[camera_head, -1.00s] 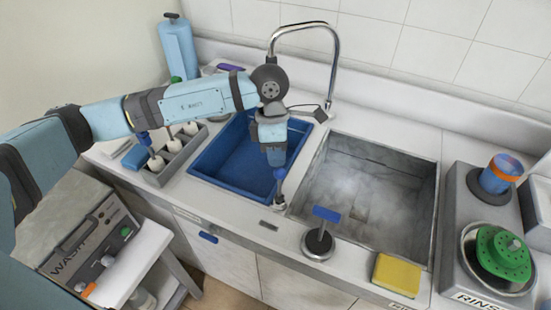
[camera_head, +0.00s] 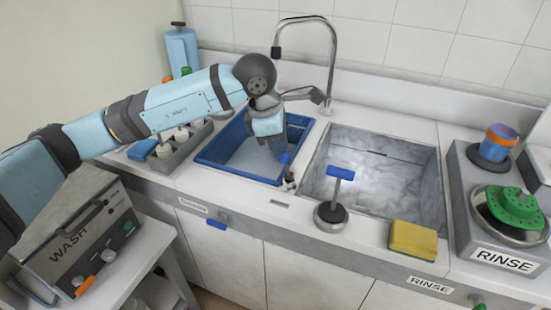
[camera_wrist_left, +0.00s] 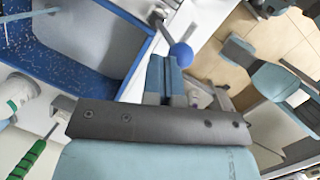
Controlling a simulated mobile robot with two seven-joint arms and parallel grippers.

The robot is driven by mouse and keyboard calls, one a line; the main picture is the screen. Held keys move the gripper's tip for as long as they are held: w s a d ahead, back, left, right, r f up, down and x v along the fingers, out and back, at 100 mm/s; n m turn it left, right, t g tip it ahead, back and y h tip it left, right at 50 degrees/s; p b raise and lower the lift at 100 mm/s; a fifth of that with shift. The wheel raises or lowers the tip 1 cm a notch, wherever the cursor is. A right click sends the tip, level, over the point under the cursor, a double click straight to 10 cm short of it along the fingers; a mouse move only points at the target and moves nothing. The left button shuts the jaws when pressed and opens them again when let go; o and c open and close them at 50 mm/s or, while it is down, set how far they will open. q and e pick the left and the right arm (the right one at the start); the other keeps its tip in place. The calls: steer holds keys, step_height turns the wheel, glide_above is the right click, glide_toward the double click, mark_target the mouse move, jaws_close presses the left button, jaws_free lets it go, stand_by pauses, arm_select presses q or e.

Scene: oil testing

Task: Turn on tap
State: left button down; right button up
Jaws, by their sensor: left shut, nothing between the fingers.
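A curved metal tap spout (camera_head: 334,55) rises behind the basins. A small lever with a blue ball knob (camera_head: 285,158) stands on the counter between the blue basin (camera_head: 228,168) and the metal sink (camera_head: 395,182). The knob (camera_wrist_left: 181,55) also shows in the left wrist view, on a metal rod. My left gripper (camera_head: 276,146) is shut and empty, pointing down just above and beside the knob. Its fingers (camera_wrist_left: 166,72) look very close to the knob; I cannot tell whether they touch. My right gripper is not in view.
A round-based stand with a blue T-handle (camera_head: 340,173) and a yellow sponge (camera_head: 413,240) sit along the sink's front edge. A grey bottle rack (camera_head: 178,150) stands left of the basin. A green-topped round container (camera_head: 513,207) is far right.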

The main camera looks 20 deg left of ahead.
arm_select(q)
steer(key=s+t+b, duration=0.1)
steer(key=b, duration=0.2)
steer(key=s+f+t+b, duration=0.1)
steer(key=s+t+b, duration=0.1)
steer(key=b, duration=0.1)
steer(key=shift+f, duration=0.15)
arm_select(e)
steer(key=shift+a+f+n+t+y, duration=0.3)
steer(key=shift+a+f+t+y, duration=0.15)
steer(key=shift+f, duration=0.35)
arm_select(q)
steer(key=shift+w+f+b, duration=0.2)
steer(key=shift+w+b, duration=0.45)
steer(key=shift+w, duration=0.1)
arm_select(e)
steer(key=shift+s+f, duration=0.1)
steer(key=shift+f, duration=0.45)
